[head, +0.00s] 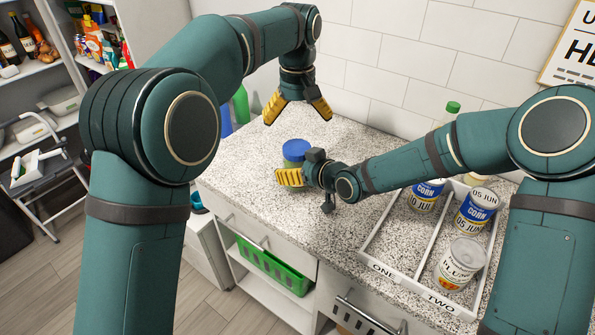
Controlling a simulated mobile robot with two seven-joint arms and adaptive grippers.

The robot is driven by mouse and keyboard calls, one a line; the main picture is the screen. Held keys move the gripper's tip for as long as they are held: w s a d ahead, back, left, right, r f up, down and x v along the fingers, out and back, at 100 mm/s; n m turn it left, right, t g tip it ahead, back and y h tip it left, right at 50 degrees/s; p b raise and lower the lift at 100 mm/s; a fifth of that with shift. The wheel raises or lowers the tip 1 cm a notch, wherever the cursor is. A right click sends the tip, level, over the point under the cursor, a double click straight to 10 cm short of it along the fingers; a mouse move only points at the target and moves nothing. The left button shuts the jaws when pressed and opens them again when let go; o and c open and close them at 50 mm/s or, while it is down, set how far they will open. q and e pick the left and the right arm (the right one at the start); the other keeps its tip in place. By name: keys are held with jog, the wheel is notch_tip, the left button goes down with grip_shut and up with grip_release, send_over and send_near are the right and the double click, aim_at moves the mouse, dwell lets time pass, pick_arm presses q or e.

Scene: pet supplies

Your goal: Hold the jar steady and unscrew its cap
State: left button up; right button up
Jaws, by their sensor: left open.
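The jar (291,164) stands upright on the speckled counter (250,187), with its blue cap (296,149) on top. My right gripper (288,178) reaches in from the right, low at the jar's body. One yellow finger crosses the front of the jar; the other finger is hidden, and the gripper looks shut on the body. My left gripper (298,118) is open and empty, pointing down above and behind the jar. Its fingers are spread wide and apart from the cap.
A white divided tray (405,283) labelled ONE and TWO holds several cans, including a corn can (476,211), under and beside my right arm. A green-capped bottle (451,110) stands behind. Green and blue bottles (241,106) stand at the back left. Counter left of the jar is clear.

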aim_at(297, 147)
grip_shut()
pick_arm(q)
jog(key=m, duration=0.8)
jog(key=shift+m, duration=0.3)
jog(key=m, duration=0.8)
jog(key=shift+m, duration=0.4)
jog(key=m, duration=0.3)
jog(key=shift+m, duration=0.3)
jog(key=m, duration=0.5)
jog(key=shift+w, duration=0.1)
jog(key=m, duration=0.5)
jog(key=shift+a, duration=0.1)
jog(key=m, duration=0.4)
jog(key=shift+m, duration=0.4)
jog(key=shift+f, duration=4)
